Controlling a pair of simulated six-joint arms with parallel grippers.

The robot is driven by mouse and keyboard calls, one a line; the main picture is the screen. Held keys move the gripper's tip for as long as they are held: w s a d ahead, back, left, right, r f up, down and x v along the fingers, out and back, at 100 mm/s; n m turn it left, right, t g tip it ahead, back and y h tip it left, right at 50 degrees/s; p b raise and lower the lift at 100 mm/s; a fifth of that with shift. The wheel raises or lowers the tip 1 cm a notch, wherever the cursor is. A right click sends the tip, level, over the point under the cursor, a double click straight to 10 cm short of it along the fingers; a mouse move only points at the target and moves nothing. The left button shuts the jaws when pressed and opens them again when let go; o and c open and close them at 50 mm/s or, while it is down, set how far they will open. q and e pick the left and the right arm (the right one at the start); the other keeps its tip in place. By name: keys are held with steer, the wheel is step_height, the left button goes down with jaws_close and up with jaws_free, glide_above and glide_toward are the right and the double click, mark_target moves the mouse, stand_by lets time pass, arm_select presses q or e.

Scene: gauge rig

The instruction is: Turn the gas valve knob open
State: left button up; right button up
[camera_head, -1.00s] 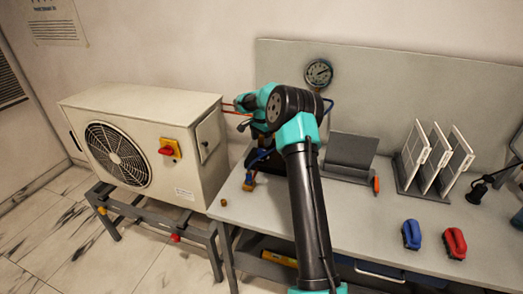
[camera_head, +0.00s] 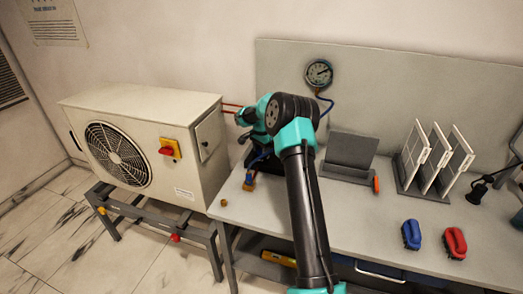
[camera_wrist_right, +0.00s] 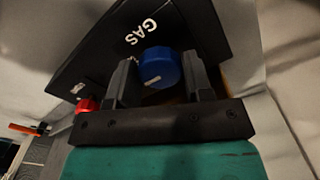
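In the right wrist view a blue knob (camera_wrist_right: 158,67) stands on a black box (camera_wrist_right: 100,55) whose face reads GAS. My left gripper is in neither view.
A red knob (camera_wrist_right: 87,105) sits left of my fingers.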

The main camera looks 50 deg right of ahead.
steer(key=c, duration=0.5)
steer(key=shift+o, duration=0.2)
steer(key=shift+n, duration=0.3)
steer(key=n, duration=0.7)
steer(key=shift+n, duration=0.3)
steer(key=n, duration=0.4)
steer(key=shift+n, duration=0.3)
steer(key=n, duration=0.5)
steer(key=shift+d, duration=0.1)
